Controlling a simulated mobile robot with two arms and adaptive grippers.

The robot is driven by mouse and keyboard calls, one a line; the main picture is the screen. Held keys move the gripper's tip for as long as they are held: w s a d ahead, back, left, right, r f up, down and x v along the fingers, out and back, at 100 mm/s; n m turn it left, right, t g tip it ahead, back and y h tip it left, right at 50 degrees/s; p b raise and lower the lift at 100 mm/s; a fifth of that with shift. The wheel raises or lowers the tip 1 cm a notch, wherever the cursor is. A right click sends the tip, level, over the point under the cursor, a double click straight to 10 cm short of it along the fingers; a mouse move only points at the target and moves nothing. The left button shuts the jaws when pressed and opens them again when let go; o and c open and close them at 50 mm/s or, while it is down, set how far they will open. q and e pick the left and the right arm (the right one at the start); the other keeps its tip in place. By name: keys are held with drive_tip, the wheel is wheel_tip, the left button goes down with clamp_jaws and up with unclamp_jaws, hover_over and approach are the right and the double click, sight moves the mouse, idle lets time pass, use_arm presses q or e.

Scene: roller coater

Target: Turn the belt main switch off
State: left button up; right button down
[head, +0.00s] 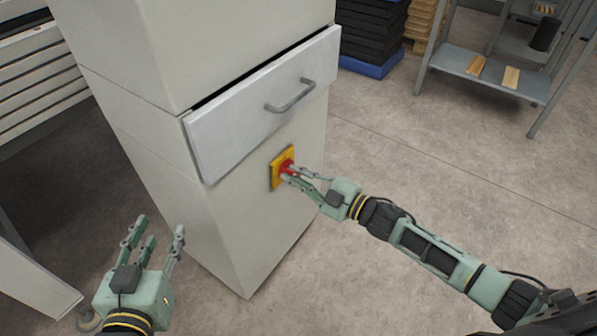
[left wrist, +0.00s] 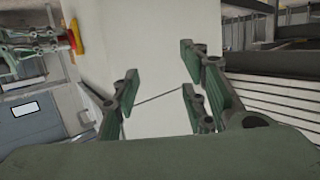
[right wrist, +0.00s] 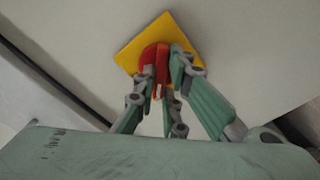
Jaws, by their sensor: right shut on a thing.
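The belt main switch is a red knob (head: 287,167) on a yellow square plate (head: 275,172), mounted on the cabinet front below the drawer. In the right wrist view the red knob (right wrist: 154,62) sits between my right fingers, and the yellow plate (right wrist: 128,55) shows behind it. My right gripper (head: 296,173) is shut on the knob; its fingers hide part of it. My left gripper (head: 152,238) is open and empty, left of the cabinet. The knob and plate (left wrist: 79,35) also show at the upper left of the left wrist view.
The light grey cabinet (head: 215,225) has a slightly open drawer (head: 265,105) with a bar handle (head: 290,96) above the switch. A metal shelf table (head: 490,72) stands at the back right. Dark stacked trays (head: 370,35) are behind the cabinet.

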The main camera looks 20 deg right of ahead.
drive_tip(key=shift+n, duration=1)
drive_tip(key=shift+s+f+n, duration=0.1)
drive_tip(key=shift+n, duration=0.4)
use_arm(q)
drive_tip(key=shift+w+d+r+t+b, duration=0.2)
drive_tip(key=shift+r+t, duration=0.1)
drive_tip(key=shift+r, duration=0.25)
drive_tip(key=shift+w+d+r+t+b, duration=0.15)
drive_tip(key=shift+r+t, duration=0.15)
drive_tip(key=shift+r, duration=0.25)
use_arm(e)
drive_tip(key=shift+a+f+n, duration=0.1)
drive_tip(key=shift+f+n, duration=0.05)
drive_tip(key=shift+n, duration=3.05)
use_arm(q)
drive_tip(key=shift+s, duration=0.1)
use_arm(e)
drive_tip(key=c, duration=1.8)
unclamp_jaws()
use_arm(q)
drive_tip(key=shift+a, duration=0.15)
